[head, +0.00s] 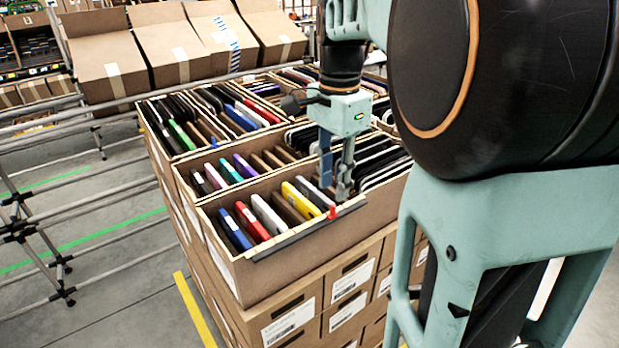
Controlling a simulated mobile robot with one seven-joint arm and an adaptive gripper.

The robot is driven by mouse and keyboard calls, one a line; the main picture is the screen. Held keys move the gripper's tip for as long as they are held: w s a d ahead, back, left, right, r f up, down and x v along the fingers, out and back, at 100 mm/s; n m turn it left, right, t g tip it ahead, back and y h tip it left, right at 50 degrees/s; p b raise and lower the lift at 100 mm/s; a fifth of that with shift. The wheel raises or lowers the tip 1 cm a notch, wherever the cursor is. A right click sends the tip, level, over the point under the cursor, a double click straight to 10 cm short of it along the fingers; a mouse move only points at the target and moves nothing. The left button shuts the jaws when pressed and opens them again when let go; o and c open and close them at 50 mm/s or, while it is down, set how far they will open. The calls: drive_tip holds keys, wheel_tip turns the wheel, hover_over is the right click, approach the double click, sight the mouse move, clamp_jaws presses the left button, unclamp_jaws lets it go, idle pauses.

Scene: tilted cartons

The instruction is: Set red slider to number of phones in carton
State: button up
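The red slider (332,213) sits on a grey rail (303,237) along the front top edge of the nearest open carton (238,273), toward the rail's right end. Phones stand on edge in that carton: blue (235,231), red (252,222), white (268,215) and yellow (301,201), with brown dividers between; some are partly hidden. My gripper (334,189) points down over the carton, just behind and above the slider. Its fingers look apart at this angle, but one overlaps the other, so its opening is unclear. Whether it touches the slider cannot be told.
More open cartons with phones (225,170) and dark devices (375,160) stand directly behind. Closed cartons (290,315) are stacked underneath. Tilted cartons (112,70) lie on a rack at the back left. Metal rails (80,150) run at left; the floor there is open.

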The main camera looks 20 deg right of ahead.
sight(333, 205)
wheel_tip(333, 205, up, 7)
drive_tip(key=shift+f, duration=0.15)
